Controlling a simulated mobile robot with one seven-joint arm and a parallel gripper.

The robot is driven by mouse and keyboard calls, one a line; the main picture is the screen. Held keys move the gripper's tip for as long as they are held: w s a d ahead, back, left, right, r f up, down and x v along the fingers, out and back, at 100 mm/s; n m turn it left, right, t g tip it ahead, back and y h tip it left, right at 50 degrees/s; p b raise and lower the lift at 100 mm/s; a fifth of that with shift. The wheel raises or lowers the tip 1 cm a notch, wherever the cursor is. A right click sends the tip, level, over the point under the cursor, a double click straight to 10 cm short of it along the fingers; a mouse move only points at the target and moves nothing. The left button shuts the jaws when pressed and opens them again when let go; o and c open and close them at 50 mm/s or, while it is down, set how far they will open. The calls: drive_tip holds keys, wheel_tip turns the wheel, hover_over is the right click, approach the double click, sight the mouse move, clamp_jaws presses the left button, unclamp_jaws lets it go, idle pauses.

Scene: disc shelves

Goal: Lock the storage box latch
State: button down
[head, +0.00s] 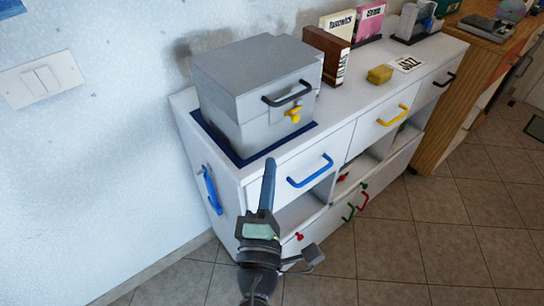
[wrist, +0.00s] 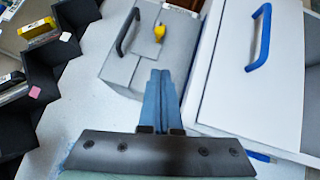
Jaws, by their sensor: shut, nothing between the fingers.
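The grey storage box (head: 255,85) stands shut on a dark blue mat (head: 232,155) on top of a white cabinet. Its front has a black handle (head: 288,92) and, below it, a yellow latch (head: 293,115). In the wrist view, the box (wrist: 125,68), black handle (wrist: 124,32) and yellow latch (wrist: 159,32) appear beyond my fingertips. My gripper (head: 269,164), with blue fingers, is in front of the cabinet, below and left of the latch in the head view. In the wrist view, my gripper (wrist: 160,74) is shut and empty, apart from the latch.
The white cabinet (head: 372,104) has a blue-handled drawer (head: 330,160) right of my gripper and another blue handle (head: 211,190) on its left side. A yellow block (head: 380,74) and upright cases (head: 327,55) stand on top. Tiled floor (head: 430,240) lies open at right.

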drive_tip(key=shift+b+v, duration=0.6)
drive_tip(key=shift+v, duration=1.7)
drive_tip(key=shift+a+r, duration=0.1)
drive_tip(key=shift+a, duration=0.05)
drive_tip(key=w+d+r+m+t+h, duration=0.1)
drive_tip(key=d+r+m+t+h, duration=0.1)
drive_tip(key=r+m, duration=0.85)
drive_tip(key=w+d+r+m+t+h, duration=0.15)
drive_tip(key=r+m, duration=0.35)
drive_tip(key=r, duration=1)
drive_tip(key=s+a+r+m+t+y, duration=0.1)
drive_tip(key=s+a+r+t+y, duration=0.2)
drive_tip(key=r, duration=0.6)
drive_tip(key=s+a+r+m+t+y, duration=0.1)
drive_tip(key=s+r+m+y, duration=0.1)
drive_tip(key=s+r+y, duration=0.5)
wheel_tip(320, 180, up, 24)
drive_tip(key=w+h+p, duration=0.1)
drive_tip(key=h+p, duration=0.2)
drive_tip(key=p, duration=1.9)
drive_tip(key=shift+w+h+p, duration=0.3)
drive_tip(key=shift+w+h, duration=0.05)
drive_tip(key=shift+w, duration=0.05)
